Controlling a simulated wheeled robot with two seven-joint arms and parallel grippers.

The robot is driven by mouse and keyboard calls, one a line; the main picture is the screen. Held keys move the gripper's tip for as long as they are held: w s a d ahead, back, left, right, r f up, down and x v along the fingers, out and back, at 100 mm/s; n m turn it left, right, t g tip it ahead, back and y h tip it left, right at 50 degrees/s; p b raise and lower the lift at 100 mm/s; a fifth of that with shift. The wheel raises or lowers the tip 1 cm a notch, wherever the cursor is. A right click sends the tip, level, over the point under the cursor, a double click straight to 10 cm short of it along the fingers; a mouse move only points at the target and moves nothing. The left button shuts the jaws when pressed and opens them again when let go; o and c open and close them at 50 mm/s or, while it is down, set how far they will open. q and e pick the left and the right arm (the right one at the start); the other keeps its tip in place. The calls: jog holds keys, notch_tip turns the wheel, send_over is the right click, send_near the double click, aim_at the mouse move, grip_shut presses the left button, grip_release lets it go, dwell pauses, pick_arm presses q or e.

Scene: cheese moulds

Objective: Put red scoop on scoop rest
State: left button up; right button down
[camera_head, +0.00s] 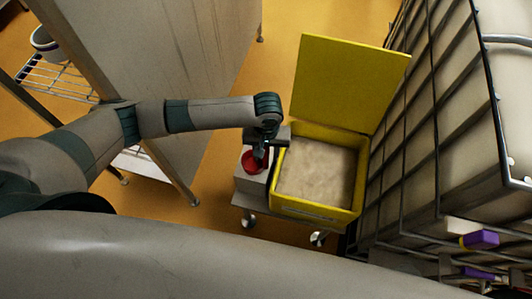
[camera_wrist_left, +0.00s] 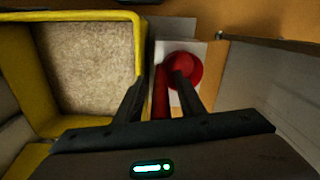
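The red scoop (camera_head: 251,162) is at the light grey box (camera_head: 250,184), on the left side of the yellow bin. In the left wrist view its round red bowl (camera_wrist_left: 184,70) lies over a pale surface (camera_wrist_left: 172,48), and its handle (camera_wrist_left: 161,95) runs toward my gripper. I cannot tell whether the scoop rests on the box or hangs just above it. My left gripper (camera_head: 262,152) points down over the scoop. In the wrist view its fingers (camera_wrist_left: 160,82) stand apart, with the handle between them and a gap visible. My right gripper is out of view.
The yellow bin (camera_head: 276,190) holds pale granular material, and its lid (camera_head: 345,80) stands open behind. Bin and box sit on a wheeled cart (camera_head: 278,221). A caged tank (camera_head: 480,110) stands close on the right. A grey panelled table (camera_head: 160,50) is at the left.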

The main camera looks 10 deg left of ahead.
pick_arm(q)
jog(key=shift+r, duration=0.15)
notch_tip(320, 180, up, 11)
jog(key=shift+d+f+b, duration=0.1)
jog(key=shift+f+b, duration=0.1)
jog(key=shift+b, duration=0.6)
jog(key=shift+r, duration=0.7)
jog(key=shift+s+f, duration=0.1)
